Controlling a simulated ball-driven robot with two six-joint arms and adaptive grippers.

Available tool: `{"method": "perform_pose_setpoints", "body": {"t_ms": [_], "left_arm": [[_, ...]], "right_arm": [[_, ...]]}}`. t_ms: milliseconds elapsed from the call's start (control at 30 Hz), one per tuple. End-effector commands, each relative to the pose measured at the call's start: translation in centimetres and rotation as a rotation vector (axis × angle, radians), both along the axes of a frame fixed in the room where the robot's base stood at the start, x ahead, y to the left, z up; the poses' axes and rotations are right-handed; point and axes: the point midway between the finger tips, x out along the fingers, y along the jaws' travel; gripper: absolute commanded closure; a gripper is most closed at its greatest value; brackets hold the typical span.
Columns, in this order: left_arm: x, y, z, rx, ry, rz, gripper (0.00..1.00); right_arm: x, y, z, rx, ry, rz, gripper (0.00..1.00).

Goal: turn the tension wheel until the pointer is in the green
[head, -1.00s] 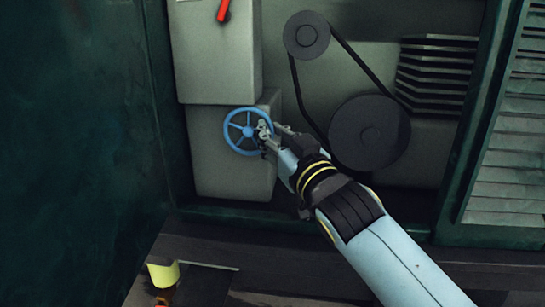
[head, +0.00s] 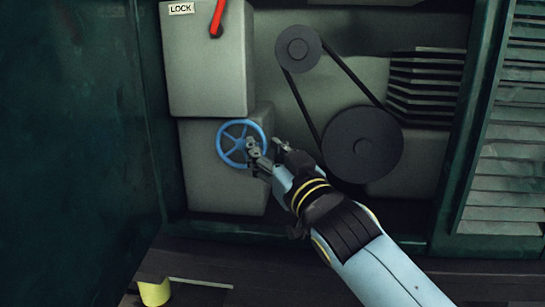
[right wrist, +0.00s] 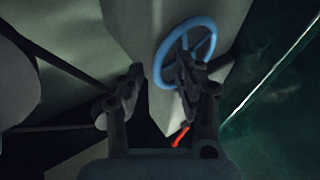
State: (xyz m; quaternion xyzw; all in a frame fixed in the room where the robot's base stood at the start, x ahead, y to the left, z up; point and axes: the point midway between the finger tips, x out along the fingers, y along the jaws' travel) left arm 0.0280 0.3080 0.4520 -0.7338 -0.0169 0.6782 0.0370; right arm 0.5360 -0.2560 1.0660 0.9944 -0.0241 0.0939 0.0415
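The tension wheel (head: 241,144) is a blue spoked handwheel on the front of a lower grey box. It also shows in the right wrist view (right wrist: 160,72). My right gripper (head: 268,150) is open at the wheel's right side. One finger overlaps the wheel's lower right rim in the head view; the other is clear to its right. In the right wrist view the two fingers stand well apart, one in front of the wheel. I cannot tell whether that finger touches it. No pointer or green zone shows. My left gripper is not in view.
Above the wheel is a grey box (head: 205,70) with a red lever (head: 217,18) and a LOCK label (head: 181,8). To the right, a belt (head: 349,69) joins a small pulley (head: 298,48) and a large pulley (head: 362,146). A dark green panel (head: 80,120) fills the left.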

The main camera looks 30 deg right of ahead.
Motion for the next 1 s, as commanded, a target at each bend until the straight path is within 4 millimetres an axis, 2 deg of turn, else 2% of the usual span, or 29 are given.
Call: {"method": "perform_pose_setpoints", "body": {"t_ms": [267, 400, 633, 1000], "left_arm": [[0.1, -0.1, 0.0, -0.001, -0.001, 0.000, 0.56], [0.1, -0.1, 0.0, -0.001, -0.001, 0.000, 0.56], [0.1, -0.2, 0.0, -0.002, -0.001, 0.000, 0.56], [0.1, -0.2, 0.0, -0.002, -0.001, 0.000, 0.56]], "right_arm": [[-4.7, 0.2, -1.1, -0.002, 0.006, -0.001, 0.65], [-5.8, 0.2, -1.3, 0.000, 0.004, -0.002, 0.65], [-6.9, 0.2, -1.4, 0.001, 0.004, 0.000, 0.65], [-7.0, 0.3, -1.5, 0.001, 0.004, 0.000, 0.66]]}}
